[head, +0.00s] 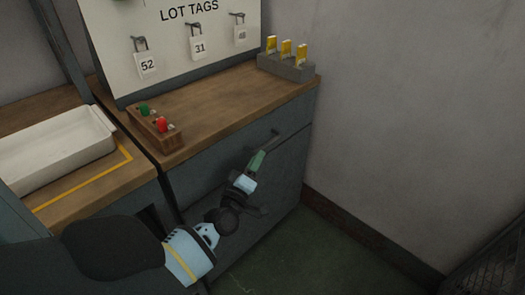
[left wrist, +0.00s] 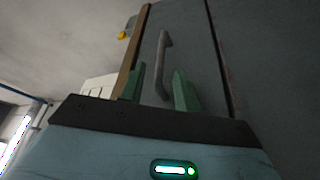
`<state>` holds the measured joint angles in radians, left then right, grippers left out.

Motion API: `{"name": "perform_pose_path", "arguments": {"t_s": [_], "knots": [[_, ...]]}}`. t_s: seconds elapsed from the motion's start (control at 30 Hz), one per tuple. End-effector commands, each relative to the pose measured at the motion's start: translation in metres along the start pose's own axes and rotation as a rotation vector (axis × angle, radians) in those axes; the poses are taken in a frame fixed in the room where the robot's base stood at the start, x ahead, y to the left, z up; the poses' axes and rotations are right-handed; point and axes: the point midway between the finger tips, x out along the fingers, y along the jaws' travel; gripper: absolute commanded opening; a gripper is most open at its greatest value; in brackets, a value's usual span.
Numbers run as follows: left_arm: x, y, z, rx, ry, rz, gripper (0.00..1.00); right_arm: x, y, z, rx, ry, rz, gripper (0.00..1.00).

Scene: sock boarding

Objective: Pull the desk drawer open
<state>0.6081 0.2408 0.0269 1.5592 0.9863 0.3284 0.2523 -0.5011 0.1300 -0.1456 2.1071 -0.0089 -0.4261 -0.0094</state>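The desk drawer (head: 219,145) is the dark grey front under the wooden desk top, and it looks flush with the desk. Its bar handle (head: 288,133) is near the right end; it also shows in the left wrist view (left wrist: 161,62). My left gripper (head: 257,160) is at the drawer front, by the handle's left part, which it partly hides. In the left wrist view its green fingers (left wrist: 158,72) stand apart, with the handle appearing between them. I cannot tell whether they touch it. My right gripper is out of view.
On the desk top (head: 225,108) stand a wooden block with green and red pieces (head: 154,128) and a grey holder with yellow-topped pieces (head: 286,68). A lot tags board (head: 175,55) stands behind. A white tray (head: 60,150) is at left. A wall (head: 420,120) closes the right.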

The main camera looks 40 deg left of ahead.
Motion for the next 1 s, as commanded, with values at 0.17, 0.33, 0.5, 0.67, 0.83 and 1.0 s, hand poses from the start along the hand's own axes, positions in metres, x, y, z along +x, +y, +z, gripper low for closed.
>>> {"name": "perform_pose_path", "arguments": {"t_s": [0.17, 0.33, 0.5, 0.67, 0.83, 1.0], "knots": [[0.027, -0.001, 0.001, 0.002, -0.001, 0.001, 0.33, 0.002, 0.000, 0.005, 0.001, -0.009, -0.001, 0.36], [0.042, -0.001, 0.001, 0.001, -0.001, 0.000, 0.33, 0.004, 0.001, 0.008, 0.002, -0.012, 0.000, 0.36], [0.047, -0.001, 0.001, 0.001, -0.002, -0.001, 0.33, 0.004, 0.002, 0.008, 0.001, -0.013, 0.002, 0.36], [0.047, -0.001, 0.001, 0.001, -0.002, -0.001, 0.33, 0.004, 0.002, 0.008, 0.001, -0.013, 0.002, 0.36], [0.047, -0.001, 0.001, 0.001, -0.002, -0.001, 0.17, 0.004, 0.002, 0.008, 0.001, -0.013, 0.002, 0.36], [0.047, -0.001, 0.001, 0.001, -0.002, -0.001, 0.00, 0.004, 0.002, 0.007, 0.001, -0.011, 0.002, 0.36]]}}
